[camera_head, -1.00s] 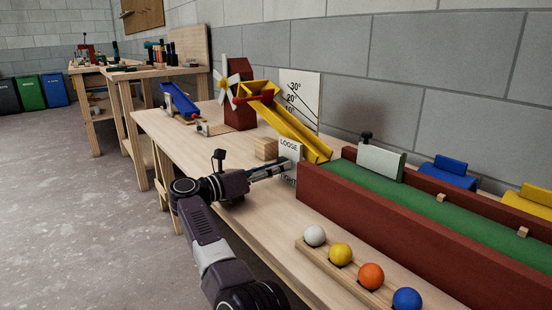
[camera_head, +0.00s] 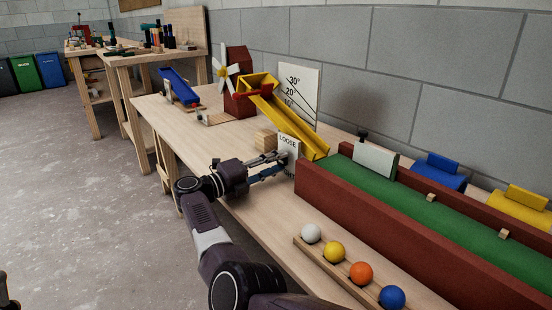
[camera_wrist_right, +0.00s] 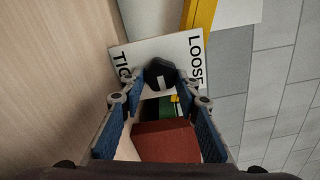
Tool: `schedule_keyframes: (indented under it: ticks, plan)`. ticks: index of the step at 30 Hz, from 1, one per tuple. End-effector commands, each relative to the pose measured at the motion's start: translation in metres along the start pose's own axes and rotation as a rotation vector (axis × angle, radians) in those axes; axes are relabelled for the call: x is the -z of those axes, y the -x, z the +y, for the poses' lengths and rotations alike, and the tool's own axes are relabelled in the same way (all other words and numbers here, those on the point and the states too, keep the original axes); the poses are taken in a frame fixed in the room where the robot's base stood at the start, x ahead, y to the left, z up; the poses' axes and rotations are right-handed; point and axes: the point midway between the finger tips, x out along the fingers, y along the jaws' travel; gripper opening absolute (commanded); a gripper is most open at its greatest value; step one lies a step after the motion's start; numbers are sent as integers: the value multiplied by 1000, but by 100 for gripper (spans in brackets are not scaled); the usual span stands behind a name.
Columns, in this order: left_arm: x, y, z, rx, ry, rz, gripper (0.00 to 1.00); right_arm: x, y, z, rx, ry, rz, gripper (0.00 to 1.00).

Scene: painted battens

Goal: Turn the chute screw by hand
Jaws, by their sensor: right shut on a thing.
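The chute screw shows as a black knob (camera_wrist_right: 160,73) with a white mark, in front of the white sign (camera_head: 288,147) that reads LOOSE at one end; the other word is partly hidden. The yellow chute (camera_head: 292,124) slopes down behind the sign. My right gripper (camera_head: 281,168) reaches to the sign from the front left. In the right wrist view my right gripper (camera_wrist_right: 163,86) has its fingertips on both sides of the knob, shut on it. In the head view the gripper hides the knob. My left gripper is not seen.
A long red-walled trough (camera_head: 385,225) with a green bed lies right of the gripper. A rack (camera_head: 314,258) with white, yellow, orange and blue balls stands in front. Wooden blocks (camera_head: 266,140) lie behind the gripper. An angle board (camera_head: 299,92) stands at the wall.

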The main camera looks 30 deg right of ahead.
Motion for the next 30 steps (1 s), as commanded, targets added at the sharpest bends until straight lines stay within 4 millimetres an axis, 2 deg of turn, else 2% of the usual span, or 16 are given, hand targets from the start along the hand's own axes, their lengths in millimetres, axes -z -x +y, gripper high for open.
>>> schedule_keyframes:
  ticks: [6,15,21,30]
  plan:
    - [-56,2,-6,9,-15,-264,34,-1,1,-2,-3,209,-1,6]
    - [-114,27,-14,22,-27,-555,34,-1,1,-3,-4,483,-1,6]
    - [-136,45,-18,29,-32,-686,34,-1,0,-3,-3,636,-2,6]
    - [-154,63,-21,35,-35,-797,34,-2,0,-2,-2,779,-2,6]
